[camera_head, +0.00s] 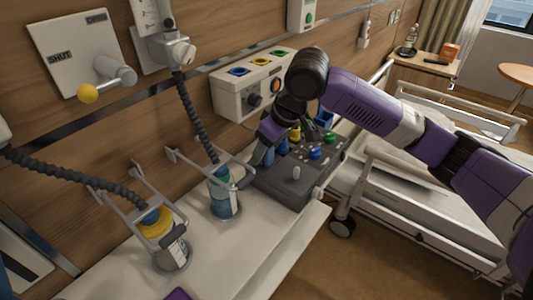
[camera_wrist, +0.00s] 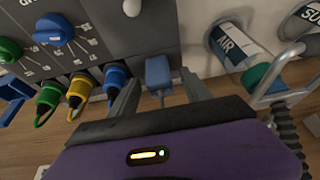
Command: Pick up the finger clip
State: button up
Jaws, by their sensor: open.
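The finger clip is most likely the blue block (camera_wrist: 158,71) in the wrist view, beside the side wall of a dark grey device (camera_wrist: 110,20). A short thin lead shows at its near end. My gripper (camera_wrist: 160,82) is open, with one finger on each side of the blue block. I cannot tell whether either finger touches it. In the head view my gripper (camera_head: 266,148) is low at the device's left side, and I cannot make out the clip clearly there.
Green (camera_wrist: 48,96), yellow (camera_wrist: 80,88) and blue (camera_wrist: 115,80) plugs sit left of the clip. A bottle labelled AIR (camera_wrist: 232,45) in a metal holder stands close on the right. The bed (camera_head: 430,215) is right of the device.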

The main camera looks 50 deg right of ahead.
jog(key=shift+c, duration=0.5)
grip_shut()
jog(key=shift+r, duration=0.1)
